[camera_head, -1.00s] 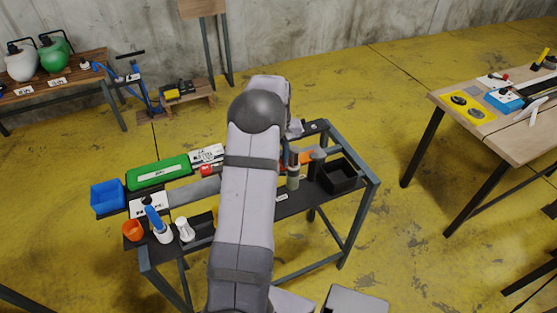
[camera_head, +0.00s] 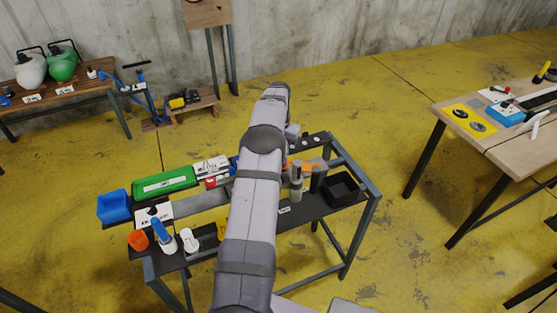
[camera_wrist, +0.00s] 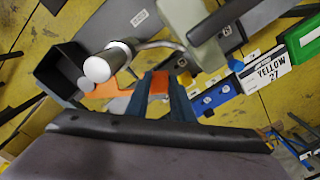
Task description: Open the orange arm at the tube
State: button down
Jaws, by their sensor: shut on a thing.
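My gripper (camera_wrist: 162,92) shows in the wrist view with its two dark fingers shut on a small orange piece, which I take to be the orange arm (camera_wrist: 158,84). Another flat orange part (camera_wrist: 104,90) lies to the left of the fingers; I cannot tell whether the two are joined. An orange part also shows in the head view (camera_head: 314,163), right of my arm. The head view hides my gripper behind my arm.
A white-topped cylinder (camera_wrist: 100,68) and a black bin (camera_wrist: 62,72) stand left of my fingers. A green tray (camera_head: 165,183), a blue bin (camera_head: 113,206) and several bottles crowd the bench's left half. A wooden table (camera_head: 500,140) stands apart at right.

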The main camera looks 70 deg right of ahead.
jog(key=shift+w+d+m, duration=0.1)
jog(key=shift+d+m, duration=0.4)
jog(key=shift+d, duration=0.05)
jog(key=shift+r, duration=0.1)
jog(key=c, duration=1.8)
grip_release()
jog(key=shift+r+b, duration=0.55)
jog(key=shift+r, duration=3.1)
jog(key=shift+c, duration=0.3)
